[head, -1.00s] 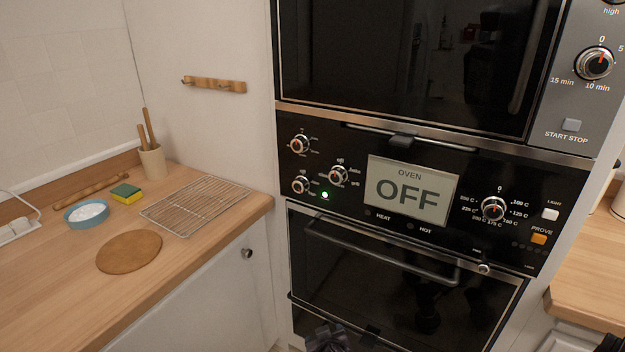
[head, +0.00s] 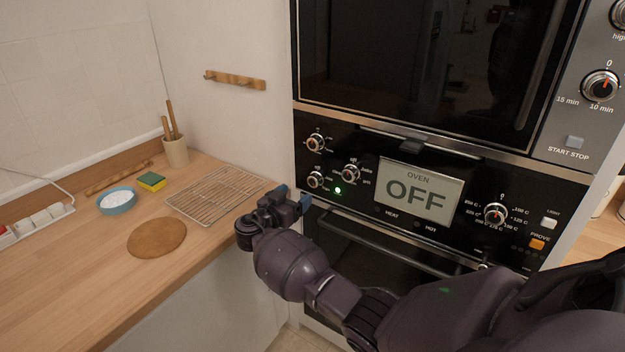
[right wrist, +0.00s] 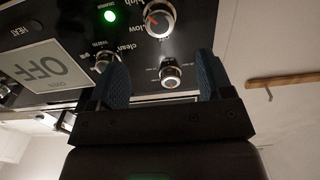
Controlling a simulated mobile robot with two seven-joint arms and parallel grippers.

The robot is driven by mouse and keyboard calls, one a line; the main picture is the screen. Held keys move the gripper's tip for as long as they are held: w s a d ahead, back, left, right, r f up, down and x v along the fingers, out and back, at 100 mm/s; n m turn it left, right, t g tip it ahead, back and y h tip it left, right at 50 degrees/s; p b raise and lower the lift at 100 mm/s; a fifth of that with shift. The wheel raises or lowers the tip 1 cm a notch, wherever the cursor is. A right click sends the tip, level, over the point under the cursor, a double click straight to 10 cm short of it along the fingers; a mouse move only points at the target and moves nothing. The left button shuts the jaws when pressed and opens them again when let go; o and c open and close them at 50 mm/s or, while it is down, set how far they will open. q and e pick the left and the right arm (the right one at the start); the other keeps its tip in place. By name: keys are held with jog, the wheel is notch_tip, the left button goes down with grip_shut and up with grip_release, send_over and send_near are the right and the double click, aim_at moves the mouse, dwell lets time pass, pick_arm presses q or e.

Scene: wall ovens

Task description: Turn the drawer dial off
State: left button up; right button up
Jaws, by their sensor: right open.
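The drawer dial, as I take it, is the lower-left silver knob (head: 316,180) beside a green light (head: 338,190). In the right wrist view, which looks upside down, this knob (right wrist: 159,17) has an orange pointer mark and "high" and "low" labels. My right gripper (head: 293,195) is open and empty, in front of and to the left of the panel, below and left of the dial. In the right wrist view its two blue fingertips (right wrist: 160,82) frame the upper-left knob (right wrist: 170,72) in the picture. My left gripper is out of view.
Close by are the upper-left knob (head: 316,142), a third knob (head: 350,173) and the display (head: 420,188) reading OFF. The oven door handle (head: 390,240) lies below. A wire rack (head: 215,195) lies on the wooden counter (head: 90,290) at left.

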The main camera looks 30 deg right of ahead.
aim_at(312, 181)
jog(key=p+x, duration=0.1)
jog(key=x, duration=0.7)
jog(key=shift+w+d, duration=0.25)
jog(key=shift+d, duration=0.25)
